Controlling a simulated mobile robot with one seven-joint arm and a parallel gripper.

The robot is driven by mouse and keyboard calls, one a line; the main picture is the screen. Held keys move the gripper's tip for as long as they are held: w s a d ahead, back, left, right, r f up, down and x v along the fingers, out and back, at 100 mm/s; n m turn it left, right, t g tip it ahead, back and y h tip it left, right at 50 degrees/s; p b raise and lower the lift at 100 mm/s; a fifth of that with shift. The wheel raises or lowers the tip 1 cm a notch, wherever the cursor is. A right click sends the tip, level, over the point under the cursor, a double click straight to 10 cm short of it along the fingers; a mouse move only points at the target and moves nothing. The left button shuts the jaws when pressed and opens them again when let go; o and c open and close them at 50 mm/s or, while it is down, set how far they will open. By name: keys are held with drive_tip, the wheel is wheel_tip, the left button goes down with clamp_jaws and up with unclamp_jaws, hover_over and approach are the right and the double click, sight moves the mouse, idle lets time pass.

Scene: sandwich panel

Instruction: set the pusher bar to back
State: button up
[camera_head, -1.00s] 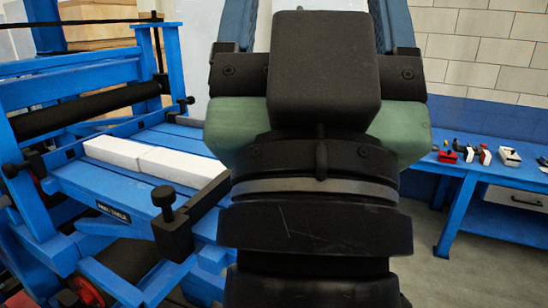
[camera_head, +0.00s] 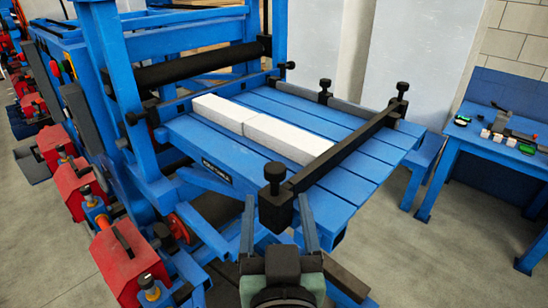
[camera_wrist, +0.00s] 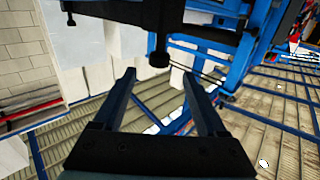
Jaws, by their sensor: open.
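The black pusher bar (camera_head: 345,150) lies across the slatted blue table (camera_head: 340,207). It has a black knob and end block at each end: the near knob (camera_head: 274,172) and the far knob (camera_head: 402,88). My gripper (camera_head: 276,200) is open at the table's near edge, with one finger on each side of the near end block in the picture. In the wrist view, my gripper's fingers (camera_wrist: 158,77) are apart and empty. The knob (camera_wrist: 159,58) shows just past and between the fingertips, and contact cannot be told.
Two white blocks (camera_head: 285,138) lie end to end on the table, reaching close to the bar. Black rollers (camera_head: 190,70) and a blue frame stand to the left. Red machine units (camera_head: 120,262) stand at lower left. A blue bench (camera_head: 500,148) with small items is at right.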

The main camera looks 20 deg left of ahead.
sight(275, 164)
drive_tip(key=p+x, duration=0.4)
drive_tip(key=x, duration=0.6)
drive_tip(key=shift+w+a+r, duration=0.1)
drive_tip(key=shift+w, duration=0.15)
drive_tip(key=shift+w+a+p, duration=0.25)
drive_tip(key=shift+w+p, duration=0.1)
drive_tip(key=shift+w, duration=0.1)
drive_tip(key=shift+c, duration=0.2)
clamp_jaws()
idle(0.4)
